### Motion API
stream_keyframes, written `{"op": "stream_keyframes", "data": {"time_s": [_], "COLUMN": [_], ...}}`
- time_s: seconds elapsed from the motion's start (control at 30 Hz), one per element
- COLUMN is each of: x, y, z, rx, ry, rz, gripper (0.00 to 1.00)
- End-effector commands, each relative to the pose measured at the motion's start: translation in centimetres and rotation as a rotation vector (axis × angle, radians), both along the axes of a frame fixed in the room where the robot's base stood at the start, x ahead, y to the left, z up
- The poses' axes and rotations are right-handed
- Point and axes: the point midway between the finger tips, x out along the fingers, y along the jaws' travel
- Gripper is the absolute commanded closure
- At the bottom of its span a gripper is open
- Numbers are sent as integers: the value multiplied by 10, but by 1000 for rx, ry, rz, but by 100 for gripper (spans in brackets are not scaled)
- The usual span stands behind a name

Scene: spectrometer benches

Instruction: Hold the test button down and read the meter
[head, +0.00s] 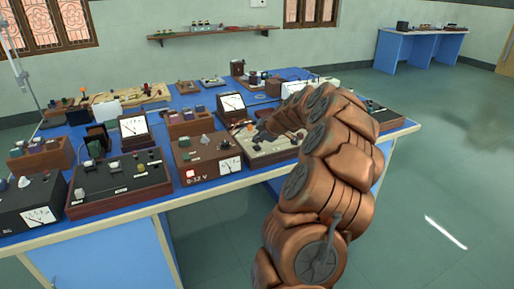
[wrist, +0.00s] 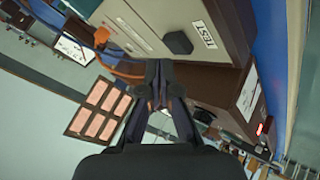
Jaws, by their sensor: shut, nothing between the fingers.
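A dark button (wrist: 178,42) sits on a pale panel (wrist: 140,25) beside a white TEST label (wrist: 203,33) in the wrist view. My gripper (wrist: 159,72) is shut and empty, its tips just below and left of the button in the picture; I see no contact. In the head view the pale-topped unit (head: 268,154) lies partly behind my arm, and the button cannot be made out. Upright meters (head: 232,102) (head: 132,126) stand behind, and a dial (head: 230,165) is on the 0-12 V box (head: 200,165). Needle readings are too small to tell.
Orange wire (wrist: 128,73) runs close by the fingers in the wrist view. The blue bench (head: 110,225) is crowded with boxes, including a dark-topped unit (head: 118,178) at left. Open floor (head: 430,190) lies to the right; another bench (head: 420,47) stands far back.

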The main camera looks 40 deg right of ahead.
Motion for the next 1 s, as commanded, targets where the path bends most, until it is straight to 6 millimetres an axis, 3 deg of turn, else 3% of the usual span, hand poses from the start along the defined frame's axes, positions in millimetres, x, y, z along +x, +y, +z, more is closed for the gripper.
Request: {"op": "stream_keyframes", "data": {"time_s": [1.0], "x": [0], "y": [0], "z": [-9], "rx": [0], "ry": [0], "rz": [0], "gripper": [100]}}
